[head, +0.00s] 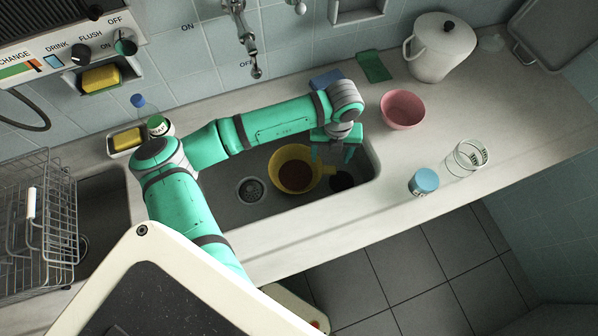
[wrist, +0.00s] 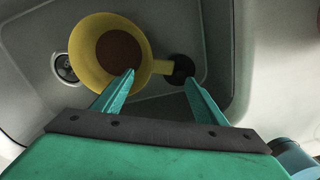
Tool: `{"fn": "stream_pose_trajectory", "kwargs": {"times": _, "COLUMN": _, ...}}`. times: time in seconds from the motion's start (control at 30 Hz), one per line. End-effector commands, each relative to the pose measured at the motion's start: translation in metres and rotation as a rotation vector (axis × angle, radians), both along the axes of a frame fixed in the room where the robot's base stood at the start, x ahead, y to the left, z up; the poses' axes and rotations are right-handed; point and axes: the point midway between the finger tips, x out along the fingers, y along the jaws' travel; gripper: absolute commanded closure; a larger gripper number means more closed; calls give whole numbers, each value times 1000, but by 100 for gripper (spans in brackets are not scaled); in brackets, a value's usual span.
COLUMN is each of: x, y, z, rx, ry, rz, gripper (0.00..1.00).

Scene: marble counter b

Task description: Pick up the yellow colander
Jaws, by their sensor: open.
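The yellow colander (head: 291,169) sits in the sink basin, with a reddish-brown round area inside it. It has a short yellow handle pointing right in the head view. In the wrist view the colander (wrist: 89,58) is at the upper left, its handle (wrist: 163,67) between and beyond the fingertips. My gripper (head: 336,150) is open and empty, above the right part of the sink near the handle. In the wrist view the fingertips of my gripper (wrist: 159,75) are spread apart; the left one overlaps the colander's rim. I cannot tell whether it touches.
The sink (head: 225,205) has a drain (head: 251,190) left of the colander and a dark round thing (head: 342,181) by the handle. A pink bowl (head: 402,109), a blue-lidded jar (head: 424,182), a glass (head: 466,157) and a white kettle (head: 440,48) stand on the counter to the right.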

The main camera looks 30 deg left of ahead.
Motion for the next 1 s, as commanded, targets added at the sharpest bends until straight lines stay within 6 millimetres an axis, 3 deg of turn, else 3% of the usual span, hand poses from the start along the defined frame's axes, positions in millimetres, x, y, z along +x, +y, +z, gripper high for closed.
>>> {"fn": "stream_pose_trajectory", "kwargs": {"times": 0.1, "x": 0, "y": 0, "z": -18, "rx": -1, "ry": 0, "rz": 2, "gripper": 34}}
{"fn": "stream_pose_trajectory", "kwargs": {"times": 0.37, "x": 0, "y": -1, "z": -36, "rx": -1, "ry": 0, "rz": 2, "gripper": 34}}
{"fn": "stream_pose_trajectory", "kwargs": {"times": 0.67, "x": -1, "y": -2, "z": -74, "rx": 0, "ry": -1, "rz": 3, "gripper": 34}}
{"fn": "stream_pose_trajectory", "kwargs": {"times": 0.93, "x": 0, "y": -2, "z": -79, "rx": -1, "ry": -3, "rz": 2, "gripper": 34}}
{"fn": "stream_pose_trajectory", "kwargs": {"times": 1.0, "x": 0, "y": -2, "z": -79, "rx": -1, "ry": -3, "rz": 2, "gripper": 51}}
